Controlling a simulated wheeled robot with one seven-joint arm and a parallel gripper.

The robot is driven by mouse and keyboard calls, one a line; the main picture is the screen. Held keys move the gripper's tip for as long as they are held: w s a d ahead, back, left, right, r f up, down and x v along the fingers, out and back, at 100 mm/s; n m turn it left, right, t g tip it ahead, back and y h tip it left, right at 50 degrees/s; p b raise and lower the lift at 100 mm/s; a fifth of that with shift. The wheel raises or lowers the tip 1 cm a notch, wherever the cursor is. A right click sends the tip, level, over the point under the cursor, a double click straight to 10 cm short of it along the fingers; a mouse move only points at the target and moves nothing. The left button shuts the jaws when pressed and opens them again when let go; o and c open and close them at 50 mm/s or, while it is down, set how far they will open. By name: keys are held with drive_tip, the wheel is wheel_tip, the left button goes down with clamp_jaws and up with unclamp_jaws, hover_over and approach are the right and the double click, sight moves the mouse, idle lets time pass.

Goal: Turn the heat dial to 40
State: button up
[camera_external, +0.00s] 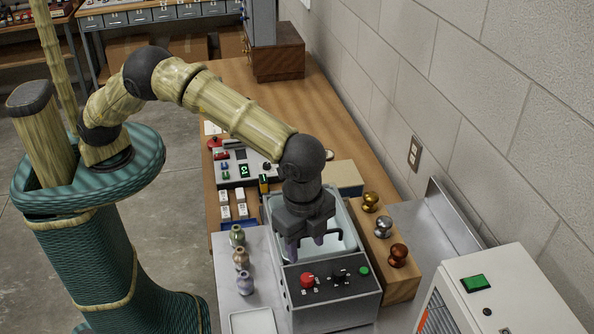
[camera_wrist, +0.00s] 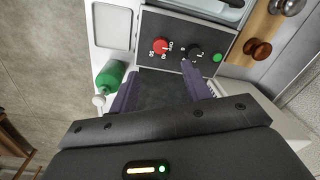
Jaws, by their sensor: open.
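The grey control box (camera_external: 352,303) has a red dial (camera_external: 307,280) ringed by small white marks. In the wrist view the marks by the red dial (camera_wrist: 161,45) look like two-digit numbers and a word; which one it points at is too small to tell. A black dial (camera_external: 339,274) with fewer marks sits to its right, and it shows in the wrist view (camera_wrist: 194,52). My gripper (camera_external: 305,246) is open and empty, pointing down above the rear of the box. In the wrist view its right finger reaches close beside the black dial; contact cannot be told.
A green button (camera_external: 364,270) is on the box. A clear-walled tray (camera_external: 346,232) stands behind it. A white tray (camera_external: 253,322) lies front left; a white cabinet (camera_external: 510,300) stands front right.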

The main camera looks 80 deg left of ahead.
sight(307, 277)
drive_tip(key=f+p, duration=0.1)
drive_tip(key=f, duration=0.2)
drive_tip(key=f+p, duration=0.1)
drive_tip(key=f, duration=0.6)
drive_tip(key=shift+w+a+f+p, duration=0.15)
drive_tip(key=shift+w+p, duration=0.1)
drive_tip(key=shift+p, duration=0.15)
drive_tip(key=c, duration=1)
